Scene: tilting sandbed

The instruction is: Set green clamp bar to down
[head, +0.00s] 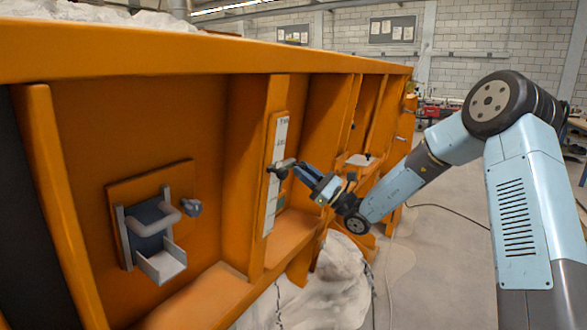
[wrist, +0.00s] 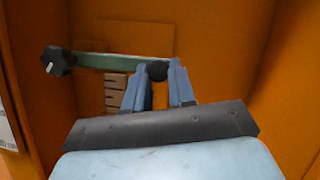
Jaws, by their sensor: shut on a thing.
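The green clamp bar (wrist: 108,62) lies nearly level in the wrist view, tilting slightly down to the right. A dark lobed knob (wrist: 54,61) sits at its left end and a round dark knob (wrist: 157,71) at its right end. My gripper (wrist: 159,80) has its two blue-grey fingers closed around the right-end knob. In the head view my gripper (head: 300,169) reaches in beside the orange post, and the bar is small there and hard to make out.
A pale slotted plate (wrist: 116,92) sits behind the bar. A white scale strip (head: 275,170) runs down the orange post. A grey bracket with a handle (head: 152,232) is on the left panel. Sand (head: 325,295) lies below; the floor at right is mostly open.

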